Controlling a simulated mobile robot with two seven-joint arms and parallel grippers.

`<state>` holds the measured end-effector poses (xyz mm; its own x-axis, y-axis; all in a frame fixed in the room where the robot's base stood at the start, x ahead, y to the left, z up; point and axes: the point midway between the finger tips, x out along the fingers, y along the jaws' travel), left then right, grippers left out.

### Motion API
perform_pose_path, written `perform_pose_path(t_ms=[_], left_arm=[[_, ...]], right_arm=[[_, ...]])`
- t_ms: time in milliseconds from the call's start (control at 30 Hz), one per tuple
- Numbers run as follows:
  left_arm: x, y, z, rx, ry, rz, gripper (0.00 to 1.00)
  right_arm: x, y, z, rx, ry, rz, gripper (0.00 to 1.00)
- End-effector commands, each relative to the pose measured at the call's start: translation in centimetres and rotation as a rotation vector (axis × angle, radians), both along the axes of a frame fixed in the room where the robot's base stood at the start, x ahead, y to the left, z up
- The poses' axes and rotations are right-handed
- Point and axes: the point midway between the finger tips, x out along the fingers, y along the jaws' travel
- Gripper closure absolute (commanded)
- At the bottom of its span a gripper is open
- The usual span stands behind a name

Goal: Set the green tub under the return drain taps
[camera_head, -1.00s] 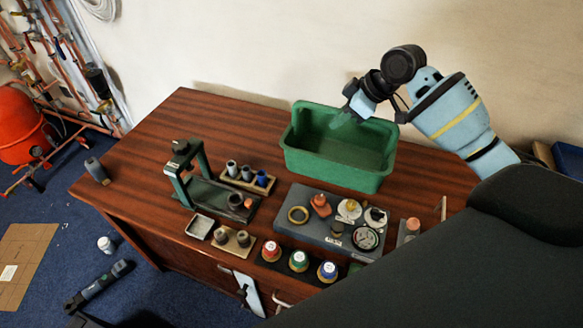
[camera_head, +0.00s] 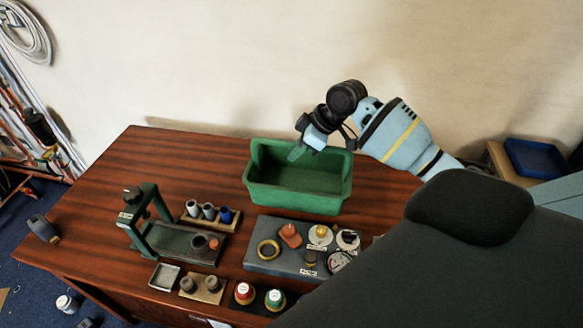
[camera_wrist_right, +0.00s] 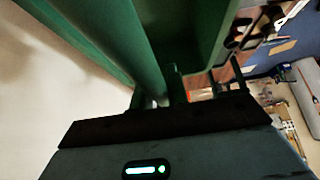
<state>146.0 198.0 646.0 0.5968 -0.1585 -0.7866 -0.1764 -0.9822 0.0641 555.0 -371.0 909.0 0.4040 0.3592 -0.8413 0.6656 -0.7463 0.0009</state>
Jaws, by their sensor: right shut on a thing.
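The green tub (camera_head: 325,203) stands upright on the brown wooden table, towards the back; its visible inside is empty. My right gripper (camera_head: 299,151) reaches in from the right over its back rim and is shut on that wall. In the right wrist view the tub (camera_wrist_right: 100,35) fills the upper part, with its wall between the fingers (camera_wrist_right: 165,100). My left gripper is out of view. Copper pipework (camera_head: 12,135) shows at the far left edge; I cannot pick out the drain taps on it.
In front of the tub lies a grey board (camera_head: 290,262) with small fittings. Left of it are a green press stand (camera_head: 150,215), a rack of small cylinders (camera_head: 208,222) and a small tray (camera_head: 164,277). The table's left part is mostly clear. Blue floor lies beyond its left edge.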

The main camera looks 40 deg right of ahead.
Motion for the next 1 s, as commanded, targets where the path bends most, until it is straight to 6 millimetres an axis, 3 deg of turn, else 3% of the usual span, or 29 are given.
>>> perform_pose_path(t_ms=[233,533,933,967,1000], left_arm=[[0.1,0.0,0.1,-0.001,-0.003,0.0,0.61],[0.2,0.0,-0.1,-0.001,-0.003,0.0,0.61],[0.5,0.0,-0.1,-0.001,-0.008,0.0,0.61],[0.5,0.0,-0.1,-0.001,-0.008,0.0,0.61],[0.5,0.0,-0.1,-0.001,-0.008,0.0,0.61]], right_arm=[[0.0,0.0,-0.6,0.0,-0.002,-0.002,1.0],[0.0,0.0,-4.8,0.001,-0.002,-0.001,1.0],[0.1,-0.1,-5.3,0.0,-0.004,-0.002,1.0],[0.0,-0.1,-5.3,-0.001,-0.002,-0.002,0.8],[0.0,-0.1,-5.3,-0.001,-0.002,-0.001,0.75]])
